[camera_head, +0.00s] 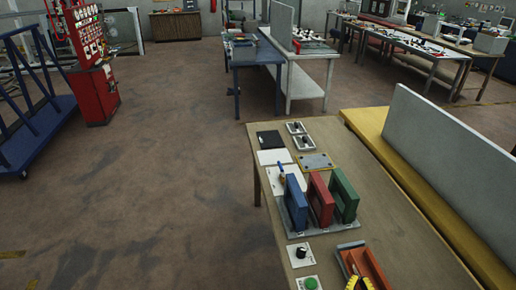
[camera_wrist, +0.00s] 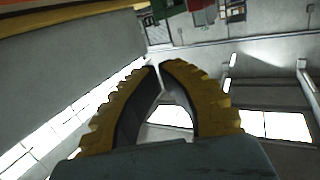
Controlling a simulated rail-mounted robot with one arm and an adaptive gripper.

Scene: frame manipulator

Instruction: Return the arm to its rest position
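My gripper (camera_wrist: 160,68) fills the lower middle of the wrist view, with yellow ridged fingers and black inner pads. Its fingertips come together at the top, with only a sliver between them and nothing held. In the head view, yellow and black parts that look like the gripper's fingers (camera_head: 357,283) show at the bottom edge, in front of an orange-red open tray (camera_head: 374,268). The rest of my arm is hidden there. The wrist view looks across the room and up to windows and lights, not down onto the worktable (camera_head: 385,205).
Blue (camera_head: 296,204), red (camera_head: 320,199) and green (camera_head: 344,196) frames stand upright on the table. A black knob (camera_head: 301,252) and green button (camera_head: 311,283) sit in front. A grey panel (camera_head: 450,165) stands at right.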

